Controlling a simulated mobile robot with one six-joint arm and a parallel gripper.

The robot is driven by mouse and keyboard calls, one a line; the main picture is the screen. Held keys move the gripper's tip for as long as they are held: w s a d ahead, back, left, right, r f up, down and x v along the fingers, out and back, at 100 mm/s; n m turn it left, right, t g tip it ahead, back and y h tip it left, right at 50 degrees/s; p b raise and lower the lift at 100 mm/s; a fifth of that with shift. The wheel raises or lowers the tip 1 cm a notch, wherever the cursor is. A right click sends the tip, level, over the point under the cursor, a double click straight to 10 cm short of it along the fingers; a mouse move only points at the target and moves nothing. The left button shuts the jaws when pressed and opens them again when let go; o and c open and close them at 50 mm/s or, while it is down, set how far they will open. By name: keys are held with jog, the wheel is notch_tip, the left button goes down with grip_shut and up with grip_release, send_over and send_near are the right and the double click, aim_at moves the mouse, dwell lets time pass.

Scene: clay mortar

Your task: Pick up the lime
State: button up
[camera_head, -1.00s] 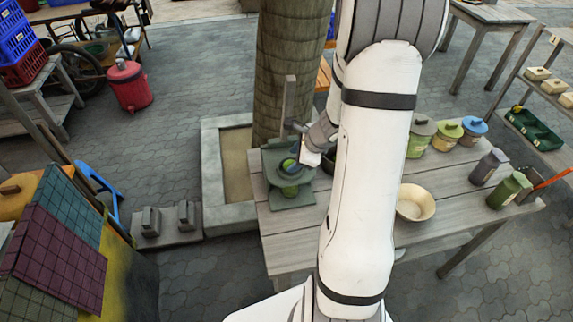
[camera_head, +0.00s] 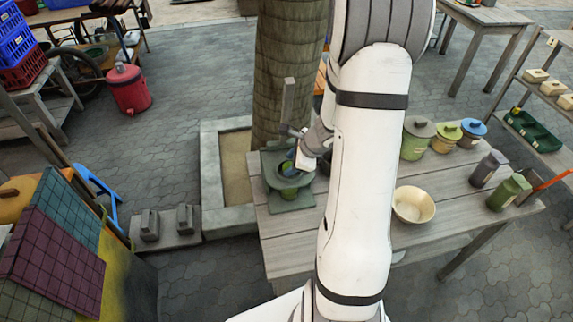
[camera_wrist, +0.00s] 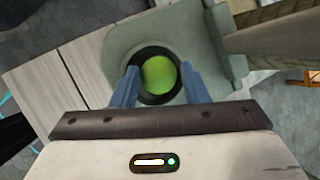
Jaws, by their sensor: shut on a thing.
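The lime (camera_wrist: 160,75) is a bright green ball in the wrist view. It sits between the two blue fingers of my gripper (camera_wrist: 161,84), which is shut on it. Behind and around the lime shows the dark round opening of a grey-green press-like stand (camera_wrist: 120,45). I cannot tell whether the lime touches the opening. In the head view, my gripper (camera_head: 289,167) is low over the same stand (camera_head: 292,203) at the table's left end. The lime is mostly hidden there by the fingers and the stand.
The wooden table (camera_head: 285,245) also holds a cream bowl (camera_head: 414,206), a large lidded green pot (camera_head: 416,140) and several smaller jars to the right. A thick trunk (camera_head: 288,70) stands just behind the stand. Table planks in front of the stand are clear.

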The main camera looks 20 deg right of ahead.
jog(key=shift+r, duration=0.45)
notch_tip(320, 180, up, 3)
jog(key=shift+p, duration=0.35)
jog(key=s+d+b, duration=0.3)
jog(key=s+d, duration=0.7)
jog(key=s, duration=0.5)
jog(key=shift+f+b, duration=0.2)
jog(key=shift+b, duration=0.2)
